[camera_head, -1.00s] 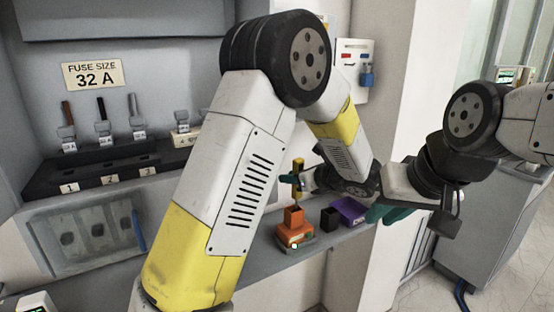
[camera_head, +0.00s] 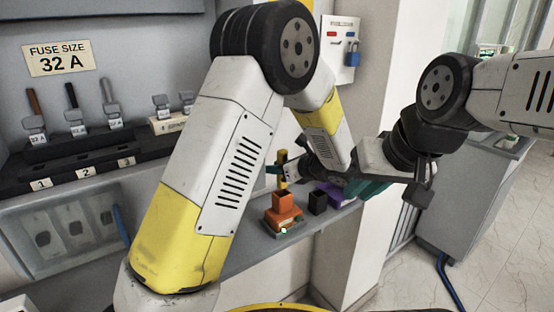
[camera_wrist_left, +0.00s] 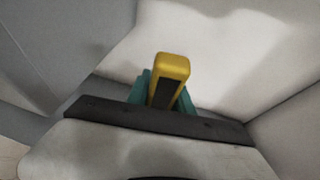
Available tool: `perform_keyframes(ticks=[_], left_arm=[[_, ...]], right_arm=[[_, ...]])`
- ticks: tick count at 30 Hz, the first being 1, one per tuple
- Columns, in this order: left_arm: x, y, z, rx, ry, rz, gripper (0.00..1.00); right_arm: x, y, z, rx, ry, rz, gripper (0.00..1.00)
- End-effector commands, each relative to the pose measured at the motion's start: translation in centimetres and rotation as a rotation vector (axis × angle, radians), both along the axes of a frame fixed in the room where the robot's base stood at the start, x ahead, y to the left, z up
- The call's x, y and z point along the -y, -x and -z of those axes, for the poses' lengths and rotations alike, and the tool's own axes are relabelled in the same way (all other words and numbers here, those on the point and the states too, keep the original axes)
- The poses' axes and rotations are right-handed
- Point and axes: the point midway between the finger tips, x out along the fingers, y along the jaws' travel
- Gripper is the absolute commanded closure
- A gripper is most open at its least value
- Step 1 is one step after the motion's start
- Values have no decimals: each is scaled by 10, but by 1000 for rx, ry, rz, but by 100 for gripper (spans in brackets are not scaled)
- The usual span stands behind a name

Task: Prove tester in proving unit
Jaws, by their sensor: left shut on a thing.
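A yellow tester with a dark face (camera_head: 283,176) is upright, just above the open top of the orange proving unit (camera_head: 284,214). Its lower end is close to the unit's top; I cannot tell whether they touch. My left gripper (camera_head: 281,170) is shut on the tester. The left wrist view shows the tester (camera_wrist_left: 170,78) between the teal fingers of my left gripper (camera_wrist_left: 163,95). The proving unit stands on the grey ledge and shows a small green light at its front. My right gripper (camera_head: 363,189) is to the right, its teal fingers partly hidden; its opening is unclear.
A black open holder (camera_head: 317,203) and a purple holder (camera_head: 336,195) stand right of the proving unit on the ledge (camera_head: 245,248). Fuse carriers (camera_head: 76,123) sit in a rack at left. A panel with a blue padlock (camera_head: 352,58) hangs behind. A grey cabinet (camera_head: 466,195) is at right.

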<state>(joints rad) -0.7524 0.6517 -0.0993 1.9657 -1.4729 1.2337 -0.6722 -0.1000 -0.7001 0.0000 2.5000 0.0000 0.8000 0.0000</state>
Motion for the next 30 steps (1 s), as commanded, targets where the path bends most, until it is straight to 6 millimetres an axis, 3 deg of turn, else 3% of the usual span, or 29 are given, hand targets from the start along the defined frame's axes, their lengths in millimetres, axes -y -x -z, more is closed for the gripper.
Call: perform_keyframes(ticks=[15,30], left_arm=[[0,0,38,0,-2,-1,100],[0,0,44,0,0,0,100]], right_arm=[[0,0,0,0,0,0,80],[0,0,0,0,0,0,80]])
